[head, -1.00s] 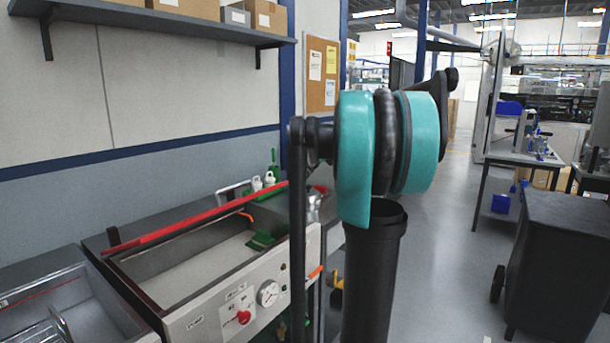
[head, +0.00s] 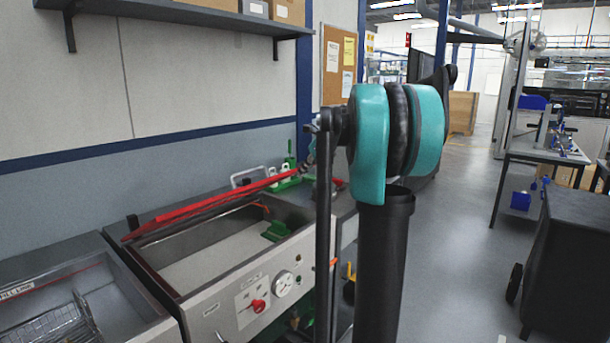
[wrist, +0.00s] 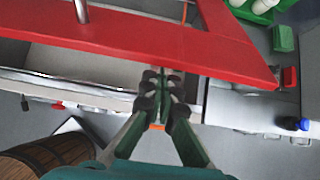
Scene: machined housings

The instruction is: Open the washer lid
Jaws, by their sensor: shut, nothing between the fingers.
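The washer (head: 218,305) is a light grey cabinet with a gauge and red knob on its front. Its red-framed lid (head: 210,200) is raised and tilted toward the wall, seen nearly edge-on. In the wrist view the lid (wrist: 120,35) is a broad red frame crossing the upper half. My gripper (wrist: 163,85) is shut and empty, its fingertips overlapping the frame's lower edge in that view; I cannot tell whether they touch it. In the head view my arm hides most of the gripper area.
An open basin with a wire basket (head: 55,325) stands left of the washer. A shelf (head: 190,12) with boxes hangs on the wall above. A dark wheeled bin (head: 570,270) is at right; the floor between is clear.

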